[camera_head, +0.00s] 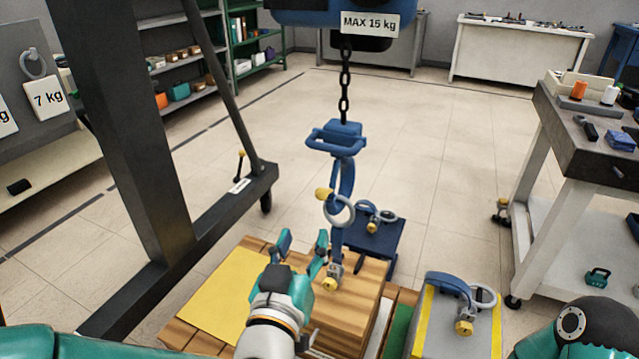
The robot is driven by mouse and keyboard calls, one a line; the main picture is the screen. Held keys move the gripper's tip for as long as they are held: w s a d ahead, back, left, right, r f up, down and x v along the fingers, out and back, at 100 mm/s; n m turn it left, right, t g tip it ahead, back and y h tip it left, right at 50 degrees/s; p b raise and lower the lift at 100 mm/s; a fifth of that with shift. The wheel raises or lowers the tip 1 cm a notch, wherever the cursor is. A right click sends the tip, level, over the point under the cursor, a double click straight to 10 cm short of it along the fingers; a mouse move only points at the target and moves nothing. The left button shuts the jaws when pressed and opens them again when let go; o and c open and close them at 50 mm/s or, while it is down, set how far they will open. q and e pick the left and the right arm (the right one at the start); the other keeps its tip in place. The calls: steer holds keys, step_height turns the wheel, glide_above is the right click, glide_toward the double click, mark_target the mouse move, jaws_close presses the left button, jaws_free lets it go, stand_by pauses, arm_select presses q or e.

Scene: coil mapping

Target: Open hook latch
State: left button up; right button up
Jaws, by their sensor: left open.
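A blue hook (346,178) hangs from a black chain (344,85) below the hoist. A small yellow piece (325,194), which looks like the latch, is at the hook's left side. A grey ring (349,216) is at the hook's lower end; I cannot tell whether it sits inside the hook. A blue strap runs from there down to a yellow knob (329,284) at the wooden block (358,295). My left gripper (303,244) points up, open and empty, below and left of the latch. My right gripper is out of view.
The block stands on a pallet with a yellow panel (232,293). A grey load (428,330) with its own ring is at right, and a dark blue load (389,243) is behind. A black hoist frame (150,150) stands at left, a workbench (585,130) at right.

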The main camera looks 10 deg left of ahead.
mark_target(319, 198)
arm_select(q)
steer(key=w+p, duration=0.1)
steer(key=w, duration=0.3)
steer(key=w+d+p, duration=0.1)
steer(key=w+p, duration=0.1)
steer(key=w, duration=0.3)
steer(key=w+p, duration=0.2)
steer(key=w, duration=0.2)
steer(key=shift+w+d, duration=0.15)
steer(key=shift+d, duration=0.15)
steer(key=shift+c, duration=0.2)
jaws_close()
steer(key=shift+a, duration=0.1)
